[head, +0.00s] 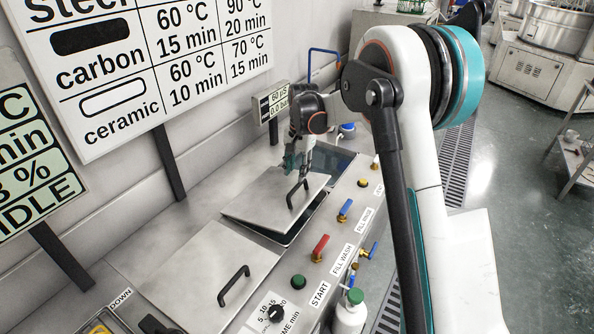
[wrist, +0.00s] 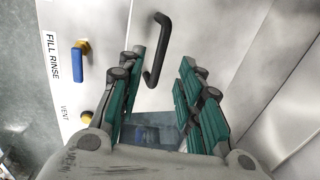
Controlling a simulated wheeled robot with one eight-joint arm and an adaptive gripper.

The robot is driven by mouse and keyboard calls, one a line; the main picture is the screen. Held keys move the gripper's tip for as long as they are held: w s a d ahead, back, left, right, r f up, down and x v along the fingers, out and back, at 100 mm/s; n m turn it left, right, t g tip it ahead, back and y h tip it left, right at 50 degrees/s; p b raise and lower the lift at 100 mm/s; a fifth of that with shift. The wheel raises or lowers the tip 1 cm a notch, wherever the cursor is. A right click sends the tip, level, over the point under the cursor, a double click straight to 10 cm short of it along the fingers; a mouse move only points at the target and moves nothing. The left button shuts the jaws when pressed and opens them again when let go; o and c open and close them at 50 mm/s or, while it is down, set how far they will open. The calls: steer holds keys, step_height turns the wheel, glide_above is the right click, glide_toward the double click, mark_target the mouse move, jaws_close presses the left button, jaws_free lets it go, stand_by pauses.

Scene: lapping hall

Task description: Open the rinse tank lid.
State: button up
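The rinse tank lid (head: 268,199) is a grey metal plate with a black bar handle (head: 297,193), beside the blue FILL RINSE valve. It sits skewed or slightly raised, with a dark gap along its near and right edges; I cannot tell which. My gripper (head: 302,160) is above the lid's far part, close to the handle. In the wrist view, my gripper (wrist: 162,62) has its teal fingers spread apart. The handle (wrist: 153,55) shows between and beyond the fingertips, with no visible grip on it.
A second closed lid (head: 185,275) with its own handle is nearer. An open basin (head: 345,158) lies beyond the rinse lid. A blue valve (head: 345,209) and red valve (head: 320,246) stand along the right edge. A display (head: 272,102) is behind. A white bottle (head: 351,312) is at the front.

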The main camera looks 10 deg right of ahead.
steer(key=shift+w+a+r+p, duration=0.1)
steer(key=shift+r+p, duration=1.4)
steer(key=shift+r, duration=1.35)
